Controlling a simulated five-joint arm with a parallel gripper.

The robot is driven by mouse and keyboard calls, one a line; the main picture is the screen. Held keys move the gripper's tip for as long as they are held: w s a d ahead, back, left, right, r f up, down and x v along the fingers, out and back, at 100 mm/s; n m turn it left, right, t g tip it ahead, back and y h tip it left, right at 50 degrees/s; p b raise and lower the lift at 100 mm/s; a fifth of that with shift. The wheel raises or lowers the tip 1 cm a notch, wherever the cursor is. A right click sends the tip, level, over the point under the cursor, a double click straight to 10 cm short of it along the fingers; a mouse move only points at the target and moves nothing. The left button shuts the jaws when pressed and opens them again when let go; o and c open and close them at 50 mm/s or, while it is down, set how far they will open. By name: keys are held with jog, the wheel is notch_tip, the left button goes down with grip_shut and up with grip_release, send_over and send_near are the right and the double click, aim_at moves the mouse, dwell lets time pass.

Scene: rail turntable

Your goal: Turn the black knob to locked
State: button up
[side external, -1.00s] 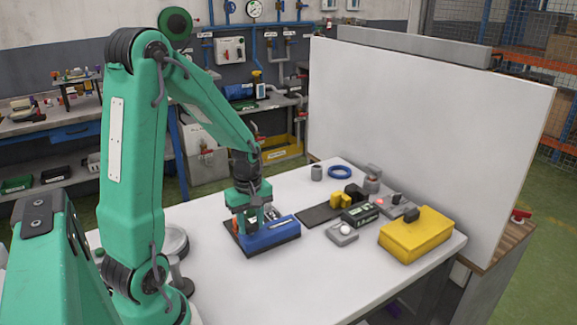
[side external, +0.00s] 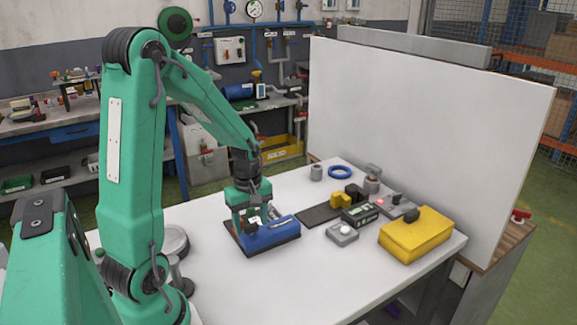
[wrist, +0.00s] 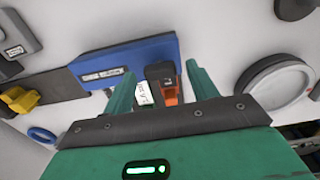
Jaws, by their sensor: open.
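My gripper (side external: 249,217) is over the left end of a blue block (side external: 270,235) on a dark plate. In the wrist view the two green fingers (wrist: 159,70) stand apart, with a black knob-like piece (wrist: 160,72) on an orange-red part between them. I see no clear contact. A white label (wrist: 145,96) lies beside that piece; its text is not readable. Another black knob-like part (side external: 397,198) stands on a grey box farther right; I cannot tell which one the task means.
A yellow box (side external: 415,240) with a black top piece, a grey box with a white button (side external: 342,234) and a blue ring (side external: 339,172) lie to the right. A round grey dish (wrist: 275,85) is right of the fingers. The table front is clear.

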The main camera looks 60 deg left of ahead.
aim_at(251, 225)
jog(key=shift+r, duration=3.7)
jog(key=s+d+r+m+t, duration=0.2)
jog(key=d+r+m, duration=0.3)
jog(key=d+m, duration=0.3)
jog(key=s+d+r+m+t, duration=0.3)
jog(key=s+d+r+m, duration=0.1)
jog(key=d+m, duration=0.4)
jog(key=shift+d+r+m+t, duration=0.15)
jog(key=shift+r+m+t, duration=0.15)
jog(key=shift+r+m, duration=0.55)
